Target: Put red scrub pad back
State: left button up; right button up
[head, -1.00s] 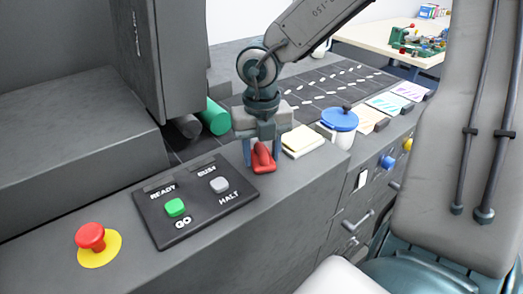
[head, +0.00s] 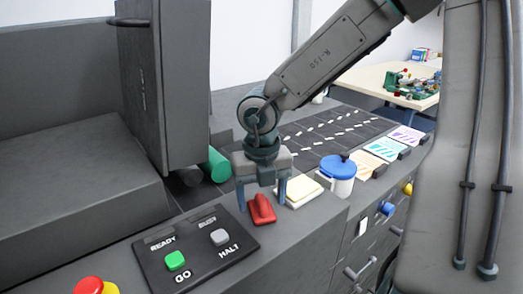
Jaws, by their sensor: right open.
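The red scrub pad (head: 262,209) lies on the grey counter at the upper right edge of the control panel. My right gripper (head: 261,203) is above it, pointing down, with its two fingers apart. One finger shows at each side of the pad, with gaps between, so the pad looks ungripped. How far the fingertips are above the counter is hard to tell. My left gripper is not in view.
The control panel (head: 206,246) has a green GO button (head: 175,260) and a grey HALT button (head: 220,237). A red stop knob (head: 88,286) is at bottom left. A green cylinder (head: 216,165) lies behind.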

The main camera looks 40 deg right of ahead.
aim_at(262, 198)
notch_tip(262, 198, up, 2)
jog(key=shift+r+p, duration=0.15)
jog(key=shift+p, duration=0.8)
notch_tip(262, 198, up, 7)
jog(key=p, duration=0.6)
jog(key=shift+p, duration=0.4)
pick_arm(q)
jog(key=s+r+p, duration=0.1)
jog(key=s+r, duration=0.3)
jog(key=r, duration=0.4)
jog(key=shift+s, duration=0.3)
pick_arm(e)
jog(key=shift+r, duration=0.6)
